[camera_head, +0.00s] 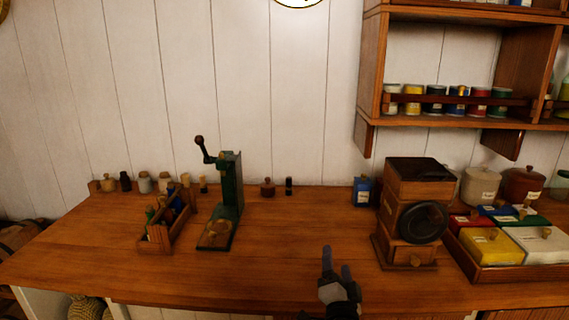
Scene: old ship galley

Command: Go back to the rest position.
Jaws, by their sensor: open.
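My gripper (336,264) shows at the bottom centre of the head view, over the front part of the wooden counter (290,225). Its two dark fingers point up in the picture and stand a little apart, with nothing between them. It is to the left of the wooden grinder (415,190) and to the right of the green hand-cranked device (231,185), apart from both. The rest of my arm is mostly below the picture's edge.
A wooden caddy (154,240) with bottles stands at left. Several small jars (145,182) line the back. A tray (490,272) of coloured boxes lies at right. A shelf (440,119) with tins hangs above. The counter's middle is clear.

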